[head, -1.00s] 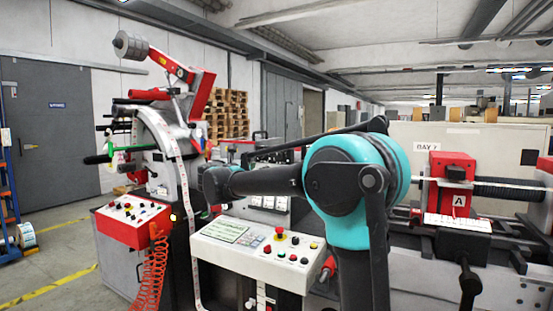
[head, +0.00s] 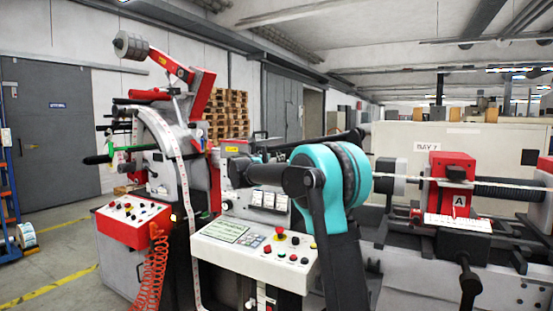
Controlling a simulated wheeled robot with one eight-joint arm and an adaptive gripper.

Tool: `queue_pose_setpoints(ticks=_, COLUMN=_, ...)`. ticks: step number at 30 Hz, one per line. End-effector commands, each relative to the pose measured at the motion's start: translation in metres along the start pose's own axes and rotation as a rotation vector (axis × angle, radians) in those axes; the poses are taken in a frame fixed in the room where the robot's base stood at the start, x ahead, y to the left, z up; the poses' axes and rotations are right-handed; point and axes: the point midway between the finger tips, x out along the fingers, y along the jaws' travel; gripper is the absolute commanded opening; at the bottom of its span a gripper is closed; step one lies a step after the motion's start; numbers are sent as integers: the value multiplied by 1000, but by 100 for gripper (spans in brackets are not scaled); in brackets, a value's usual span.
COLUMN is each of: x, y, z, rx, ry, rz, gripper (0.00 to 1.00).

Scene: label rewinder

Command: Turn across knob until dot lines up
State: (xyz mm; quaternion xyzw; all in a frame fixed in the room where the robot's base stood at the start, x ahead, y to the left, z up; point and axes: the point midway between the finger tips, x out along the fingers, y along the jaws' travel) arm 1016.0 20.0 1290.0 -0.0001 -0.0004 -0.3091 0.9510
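I cannot pick out the across knob or its dot for certain in the head view. On the right, a red block marked A (head: 452,172) sits on the machine's shaft, with a white scale strip (head: 452,221) below it. Under the strip is a dark block (head: 462,247) with a black handle (head: 468,283) hanging down. My arm's teal joint (head: 318,165) stands in front of the machine, left of the red block. My forearm points away to the left, and my gripper cannot be made out.
A white control panel (head: 238,256) with several buttons, one a red stop button (head: 280,231), lies left of my arm. The rewinder with its red panel (head: 133,234) and coiled red hose (head: 152,270) stands further left. Open floor (head: 50,270) is at the far left.

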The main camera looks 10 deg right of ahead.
Motion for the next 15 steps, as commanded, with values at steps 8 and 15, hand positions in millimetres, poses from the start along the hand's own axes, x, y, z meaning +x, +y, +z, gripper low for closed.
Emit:
queue_pose_setpoints(ticks=8, x=24, y=0, z=0, rx=0, ry=0, rz=0, gripper=50)
queue_pose_setpoints(ticks=15, x=26, y=0, z=0, rx=0, ry=0, rz=0, gripper=50)
